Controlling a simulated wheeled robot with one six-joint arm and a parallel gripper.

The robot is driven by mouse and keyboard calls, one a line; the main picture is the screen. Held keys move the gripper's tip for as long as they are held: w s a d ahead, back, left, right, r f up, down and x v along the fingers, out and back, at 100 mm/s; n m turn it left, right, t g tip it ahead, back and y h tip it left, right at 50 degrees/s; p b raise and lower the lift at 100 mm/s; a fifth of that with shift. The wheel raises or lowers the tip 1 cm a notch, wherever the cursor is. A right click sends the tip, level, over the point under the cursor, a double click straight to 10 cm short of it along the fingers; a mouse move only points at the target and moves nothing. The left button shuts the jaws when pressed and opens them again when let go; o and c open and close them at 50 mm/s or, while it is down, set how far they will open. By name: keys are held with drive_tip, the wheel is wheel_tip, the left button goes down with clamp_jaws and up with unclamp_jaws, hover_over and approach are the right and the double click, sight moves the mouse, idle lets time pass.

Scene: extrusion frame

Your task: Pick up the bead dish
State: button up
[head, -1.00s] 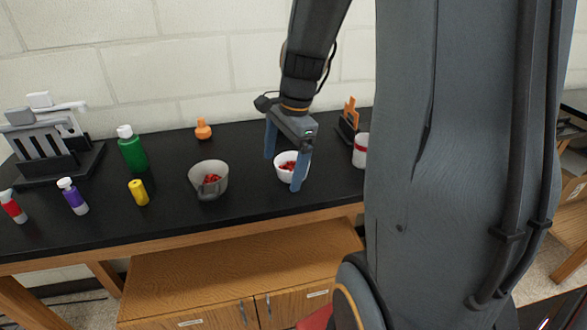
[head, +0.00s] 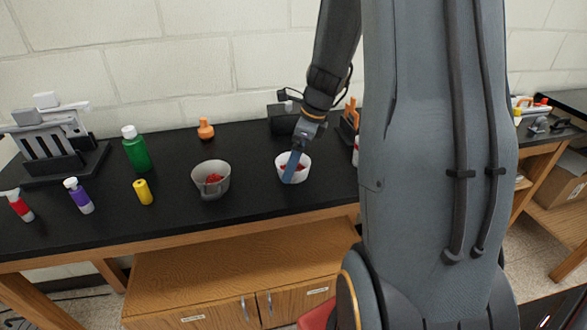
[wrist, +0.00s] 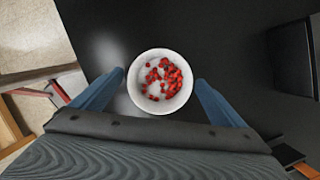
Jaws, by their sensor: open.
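The bead dish (head: 303,174) is a small white round bowl with red beads in it. It stands upright on the black bench top near its front edge. In the wrist view the dish (wrist: 160,107) sits between my two blue fingers, with dark gaps on both sides. My gripper (head: 291,170) is open, and in the head view one blue finger crosses in front of the dish. In the wrist view my gripper (wrist: 160,88) has its fingertips on either side of the bowl, not visibly touching it. Fingertip height against the rim is hard to tell.
A grey beaker (head: 211,188) with red contents stands left of the dish. A yellow bottle (head: 143,192), a green bottle (head: 136,150) and an orange bottle (head: 205,129) stand further left. A dark block (head: 283,119) is behind. The bench's front edge is close.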

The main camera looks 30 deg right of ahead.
drive_tip(key=shift+w+a+f, duration=0.15)
drive_tip(key=shift+f, duration=0.5)
drive_tip(key=c, duration=1.2)
drive_tip(key=shift+o, duration=0.2)
drive_tip(key=shift+r, duration=0.15)
